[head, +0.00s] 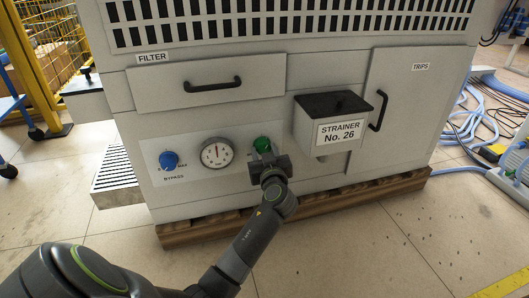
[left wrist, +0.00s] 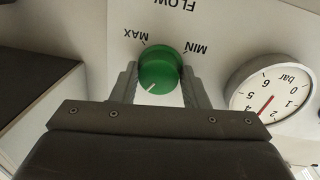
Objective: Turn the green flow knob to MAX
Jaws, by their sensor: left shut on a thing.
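The green flow knob (head: 262,144) is on the front panel, right of the gauge. In the left wrist view the knob (left wrist: 159,68) sits between the two fingers of my left gripper (left wrist: 160,82). The gripper is shut on its sides. That view is upside down: the MAX label (left wrist: 135,35) is above left of the knob and the MIN label (left wrist: 197,47) above right. The knob's white mark shows at its lower left, on neither label. In the head view my left gripper (head: 264,160) covers the knob's lower part. My right gripper is out of view.
A pressure gauge (head: 217,153) and a blue bypass knob (head: 169,160) are left of the green knob. A strainer box (head: 332,121) juts out close on its right. A filter drawer with a black handle (head: 213,85) is above. Open floor lies in front.

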